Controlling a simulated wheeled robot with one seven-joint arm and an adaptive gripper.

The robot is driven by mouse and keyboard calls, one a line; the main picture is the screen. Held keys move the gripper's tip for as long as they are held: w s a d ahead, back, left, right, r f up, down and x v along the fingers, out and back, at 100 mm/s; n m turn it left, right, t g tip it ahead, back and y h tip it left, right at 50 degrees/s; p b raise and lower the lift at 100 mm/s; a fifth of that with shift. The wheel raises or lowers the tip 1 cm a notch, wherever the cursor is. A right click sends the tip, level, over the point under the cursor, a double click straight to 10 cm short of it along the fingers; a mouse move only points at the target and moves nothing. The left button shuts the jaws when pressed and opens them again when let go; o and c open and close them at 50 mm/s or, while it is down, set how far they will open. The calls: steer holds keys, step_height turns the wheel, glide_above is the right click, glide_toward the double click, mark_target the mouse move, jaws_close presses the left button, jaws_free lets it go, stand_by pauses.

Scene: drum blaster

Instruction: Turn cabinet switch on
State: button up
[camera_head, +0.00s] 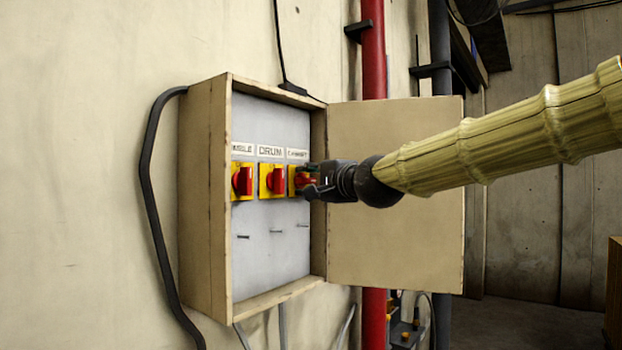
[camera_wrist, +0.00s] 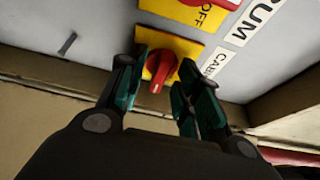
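The cabinet switch is a red rotary knob on a yellow plate (camera_head: 291,182), the rightmost of three in the wall box, under a label (camera_head: 297,155) reading roughly "CABINET". In the wrist view the red knob (camera_wrist: 159,76) sits between the two fingers of my gripper (camera_wrist: 155,92). The fingers are apart, with a visible gap on each side of the knob. In the head view my gripper (camera_head: 310,181) reaches in from the right and hides part of this switch. The knob's on or off lettering is hidden.
The DRUM switch (camera_head: 273,181) and another red switch (camera_head: 242,181) sit close to the left. The box's side wall (camera_head: 319,240) and open door (camera_head: 395,240) are close to my arm on the right. A red pipe (camera_head: 373,60) runs behind the door.

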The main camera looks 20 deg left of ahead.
jaws_close()
